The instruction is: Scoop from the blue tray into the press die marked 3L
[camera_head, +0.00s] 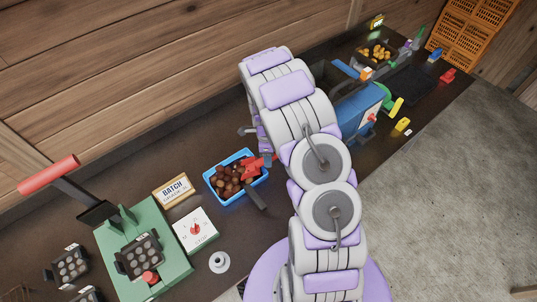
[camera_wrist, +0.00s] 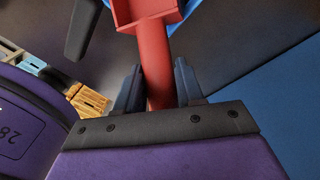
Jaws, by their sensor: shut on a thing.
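My gripper (camera_wrist: 158,88) is shut on the handle of a red scoop (camera_wrist: 150,12). In the head view the scoop (camera_head: 262,162) is at the right side of the blue tray (camera_head: 232,203); my arm hides most of the gripper. The tray holds several brown chestnuts (camera_head: 228,182). Whether the scoop holds any cannot be told. A dark die with round cups (camera_head: 140,257) sits on the green press (camera_head: 122,228) at lower left. Another such die (camera_head: 66,268) lies left of it, and part of a third (camera_head: 86,297) shows at the bottom edge. Their markings are unreadable.
A BATCH sign (camera_head: 174,190), a white square dial (camera_head: 195,231) and a small round white piece (camera_head: 219,262) lie between tray and press. A red-handled lever (camera_head: 48,174) rises over the press. A blue machine (camera_head: 360,110) and an orange crate (camera_head: 466,35) are to the right.

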